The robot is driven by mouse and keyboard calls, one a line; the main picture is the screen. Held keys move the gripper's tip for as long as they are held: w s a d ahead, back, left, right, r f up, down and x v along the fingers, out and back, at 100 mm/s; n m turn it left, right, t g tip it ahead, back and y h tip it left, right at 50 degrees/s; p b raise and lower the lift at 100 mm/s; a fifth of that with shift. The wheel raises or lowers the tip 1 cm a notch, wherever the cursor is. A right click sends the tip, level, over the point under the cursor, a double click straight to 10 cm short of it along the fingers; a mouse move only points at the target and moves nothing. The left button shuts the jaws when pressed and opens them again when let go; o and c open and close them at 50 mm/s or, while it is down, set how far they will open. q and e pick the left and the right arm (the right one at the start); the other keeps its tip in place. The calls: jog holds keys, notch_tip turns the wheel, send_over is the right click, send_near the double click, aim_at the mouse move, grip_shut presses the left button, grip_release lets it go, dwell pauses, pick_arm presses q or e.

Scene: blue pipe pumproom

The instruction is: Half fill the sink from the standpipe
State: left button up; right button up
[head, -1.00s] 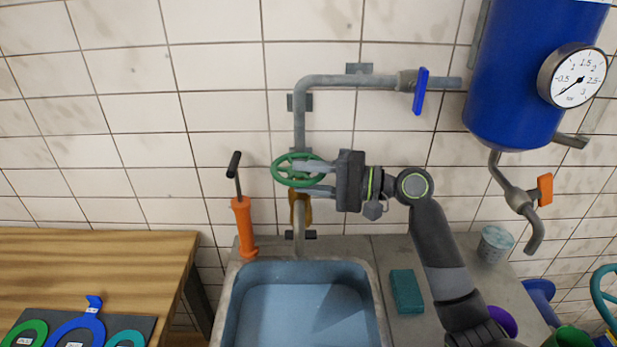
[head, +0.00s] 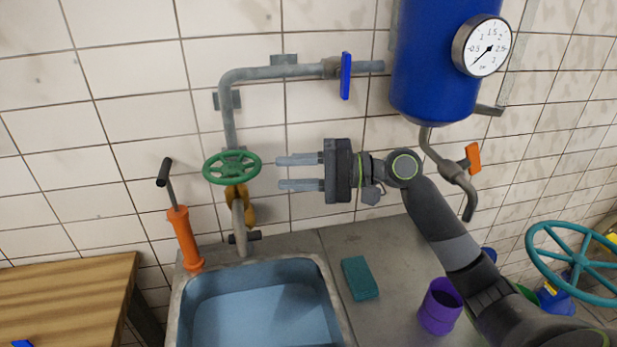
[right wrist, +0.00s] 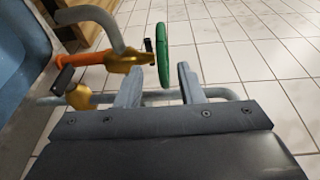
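The standpipe (head: 229,120) runs down the tiled wall, with a green handwheel (head: 232,167) on it and a brass body (head: 237,194) and grey spout below. The sink (head: 339,318) stands under the spout; its blue inside shows, and I cannot tell the water level. My right gripper (head: 279,173) is open and empty, its fingers pointing left, a short gap to the right of the handwheel. In the right wrist view the green handwheel (right wrist: 162,55) shows edge-on beyond and between the open fingers (right wrist: 160,85). My left gripper is not in view.
An orange hand pump (head: 185,240) stands at the sink's back left corner. A teal sponge (head: 360,278) and a purple cup (head: 439,307) are on the counter to the right. A blue tank with a gauge (head: 482,46) hangs above. A teal wheel (head: 578,262) is at far right.

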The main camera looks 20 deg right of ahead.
jog(key=shift+b+v, duration=0.35)
jog(key=shift+v, duration=1.1)
jog(key=shift+c, duration=0.3)
